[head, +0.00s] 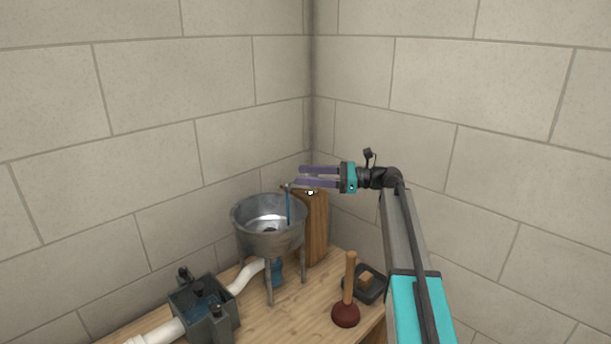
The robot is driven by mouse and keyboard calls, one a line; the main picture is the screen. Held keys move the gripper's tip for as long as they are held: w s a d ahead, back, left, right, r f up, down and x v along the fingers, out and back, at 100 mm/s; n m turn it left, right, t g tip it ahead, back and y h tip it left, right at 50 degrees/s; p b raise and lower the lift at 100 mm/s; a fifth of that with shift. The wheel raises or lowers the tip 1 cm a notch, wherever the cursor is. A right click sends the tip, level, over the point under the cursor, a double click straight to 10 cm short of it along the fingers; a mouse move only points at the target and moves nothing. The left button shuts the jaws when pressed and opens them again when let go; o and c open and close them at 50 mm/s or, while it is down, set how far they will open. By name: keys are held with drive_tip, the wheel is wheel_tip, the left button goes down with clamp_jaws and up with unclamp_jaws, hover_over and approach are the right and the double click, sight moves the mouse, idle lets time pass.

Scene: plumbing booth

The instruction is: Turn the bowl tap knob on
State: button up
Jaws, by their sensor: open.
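The grey metal bowl (247,240) stands on legs on the wooden bench. Beside its right rim a wooden post (316,230) carries the tap. The small pale tap knob (310,191) shows at the top of the post, partly covered, so its turn angle cannot be read. A thin blue vertical streak (289,207), which looks like water, runs from the spout into the bowl. My gripper (300,176) points left above the post, its two purple fingers apart with nothing seen between them. The lower finger appears just over the knob; I cannot tell whether they touch.
A plunger (346,312) stands at the bench's front right, beside a dark tray (371,294) holding a small block. A grey box (204,311) with a white pipe (246,276) is at the lower left. Block walls meet in a corner behind the post.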

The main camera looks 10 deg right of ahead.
drive_tip(key=shift+s+r+b, duration=0.15)
drive_tip(key=shift+s+b, duration=0.15)
drive_tip(key=shift+s, duration=1.45)
